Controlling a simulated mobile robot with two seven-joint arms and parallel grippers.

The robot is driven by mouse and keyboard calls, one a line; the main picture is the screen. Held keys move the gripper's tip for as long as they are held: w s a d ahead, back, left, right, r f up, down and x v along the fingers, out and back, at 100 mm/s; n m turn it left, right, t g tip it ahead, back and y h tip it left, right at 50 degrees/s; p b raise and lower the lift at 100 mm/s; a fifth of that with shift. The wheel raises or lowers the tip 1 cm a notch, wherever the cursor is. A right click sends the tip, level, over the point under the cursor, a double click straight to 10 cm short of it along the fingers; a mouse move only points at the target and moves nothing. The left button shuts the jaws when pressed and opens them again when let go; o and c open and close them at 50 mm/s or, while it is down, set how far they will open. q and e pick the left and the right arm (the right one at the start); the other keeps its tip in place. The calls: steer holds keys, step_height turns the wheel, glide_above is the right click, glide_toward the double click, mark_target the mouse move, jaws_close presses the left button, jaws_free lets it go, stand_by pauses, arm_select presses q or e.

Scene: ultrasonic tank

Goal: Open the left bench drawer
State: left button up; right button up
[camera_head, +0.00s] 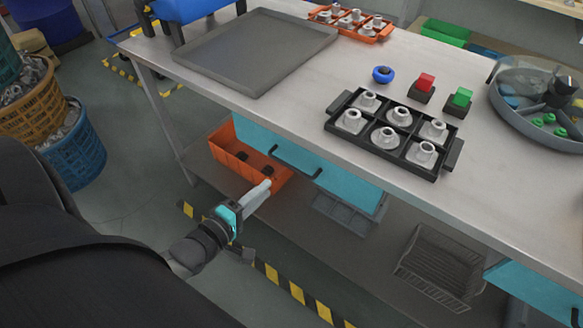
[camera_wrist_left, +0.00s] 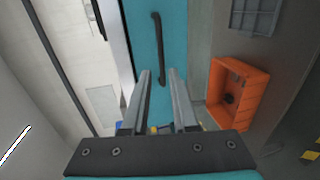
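The left bench drawer (camera_head: 345,183) has a teal front under the bench top and sits closed. Its dark bar handle (camera_head: 297,163) runs along the front. In the left wrist view the drawer front (camera_wrist_left: 172,20) fills the upper middle, with the handle (camera_wrist_left: 157,45) ahead of the fingers. My left gripper (camera_head: 265,187) is below and left of the handle in the head view, apart from it. In the left wrist view its two fingers (camera_wrist_left: 162,78) stand apart with nothing held, and the lower part of the handle lines up with the gap. My right gripper is out of view.
An orange bin (camera_head: 225,150) stands on the lower shelf close to my left gripper. A grey wire basket (camera_head: 440,265) and another teal drawer (camera_head: 535,293) are to the right. A black tray with metal parts (camera_head: 447,165) rests on the bench top (camera_head: 270,112).

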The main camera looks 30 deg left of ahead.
mark_target(290, 168)
arm_select(q)
steer(key=b+x, duration=0.2)
steer(key=x, duration=1)
steer(key=shift+b, duration=0.4)
jaws_close()
stand_by(0.8)
